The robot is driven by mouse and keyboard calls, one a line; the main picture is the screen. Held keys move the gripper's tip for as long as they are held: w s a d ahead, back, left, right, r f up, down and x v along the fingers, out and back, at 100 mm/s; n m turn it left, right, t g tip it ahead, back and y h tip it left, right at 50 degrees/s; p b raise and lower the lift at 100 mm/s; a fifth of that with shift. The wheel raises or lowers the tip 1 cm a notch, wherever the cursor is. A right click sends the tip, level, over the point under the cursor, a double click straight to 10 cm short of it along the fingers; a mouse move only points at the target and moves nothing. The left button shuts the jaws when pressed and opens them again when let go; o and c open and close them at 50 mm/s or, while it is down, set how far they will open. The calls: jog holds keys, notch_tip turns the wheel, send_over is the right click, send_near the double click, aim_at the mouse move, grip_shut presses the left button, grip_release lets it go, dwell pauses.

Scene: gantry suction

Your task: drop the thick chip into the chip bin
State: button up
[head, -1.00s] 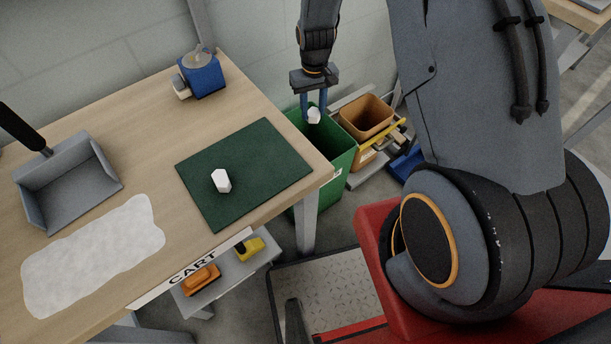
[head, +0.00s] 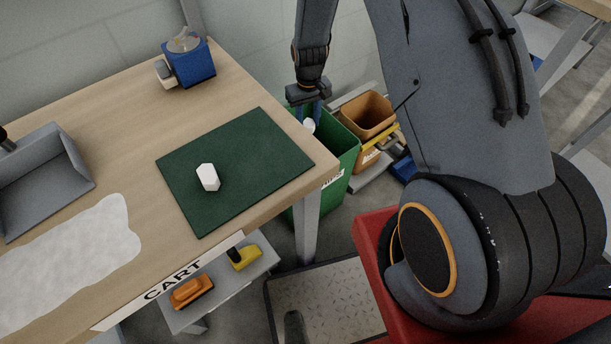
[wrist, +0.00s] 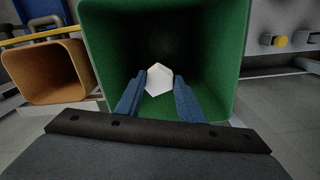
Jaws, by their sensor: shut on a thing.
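My gripper (head: 309,118) is shut on a white faceted chip (head: 309,126), which I take for the thick chip. It points down into the mouth of the green bin (head: 345,164), whose partly hidden label ends in "PS". In the wrist view, the chip (wrist: 157,79) sits between the blue fingertips (wrist: 162,84), with the green bin walls (wrist: 220,50) around it and a dark interior beyond. The bin floor is too dark to make out. A second white chip (head: 208,177) lies on the dark green mat (head: 250,140) on the table.
The wooden table (head: 120,115) stands left of the bin, its corner close by. An orange-brown bin (head: 368,115) stands just right of the green one. A blue device (head: 190,62), a grey dustpan (head: 45,180) and white powder (head: 80,245) are on the table.

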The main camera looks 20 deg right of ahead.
aim_at(308, 124)
jog(key=shift+f+b, duration=0.85)
jog(key=shift+f, duration=0.8)
jog(key=o, duration=1.1)
jog(key=shift+r, duration=0.1)
jog(key=shift+r, duration=3.85)
